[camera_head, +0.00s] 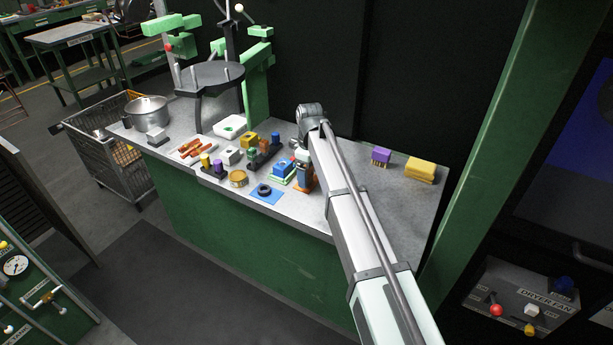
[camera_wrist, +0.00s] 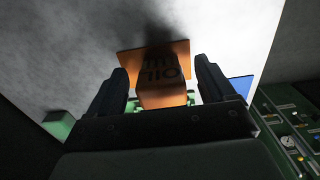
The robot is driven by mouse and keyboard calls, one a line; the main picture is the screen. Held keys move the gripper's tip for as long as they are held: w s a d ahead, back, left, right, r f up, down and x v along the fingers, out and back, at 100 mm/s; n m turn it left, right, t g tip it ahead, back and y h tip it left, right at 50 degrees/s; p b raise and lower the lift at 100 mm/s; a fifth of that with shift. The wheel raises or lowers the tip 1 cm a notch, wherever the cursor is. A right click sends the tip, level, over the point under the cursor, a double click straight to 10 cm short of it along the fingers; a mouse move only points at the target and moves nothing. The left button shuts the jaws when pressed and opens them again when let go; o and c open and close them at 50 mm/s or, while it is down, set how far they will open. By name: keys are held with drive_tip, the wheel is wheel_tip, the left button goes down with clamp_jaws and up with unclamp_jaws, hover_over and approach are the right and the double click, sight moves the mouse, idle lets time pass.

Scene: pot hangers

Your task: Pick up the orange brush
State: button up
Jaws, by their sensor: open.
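My gripper (camera_wrist: 162,66) is open, its two dark fingers on either side of an orange block (camera_wrist: 162,94) marked with dark letters that seem to read OIL. The block stands on or over a flat orange piece (camera_wrist: 130,62); contact with the fingers cannot be told. In the head view an orange item (camera_head: 303,184) shows beside my arm, which hides most of the gripper. No orange brush can be clearly made out. Orange strips (camera_head: 190,148) lie at the left of the bench. A purple brush (camera_head: 380,156) with yellow bristles stands at the right.
The grey bench (camera_head: 385,205) has free room at right. Yellow sponges (camera_head: 421,170) lie there. Left of my arm are a blue mat (camera_head: 273,197) with a black ring, a brass tin (camera_head: 238,178) and several small blocks. A metal pot (camera_head: 148,113) stands far left.

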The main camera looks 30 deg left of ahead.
wheel_tip(320, 180, down, 2)
drive_tip(key=shift+c, duration=0.2)
drive_tip(key=c, duration=1)
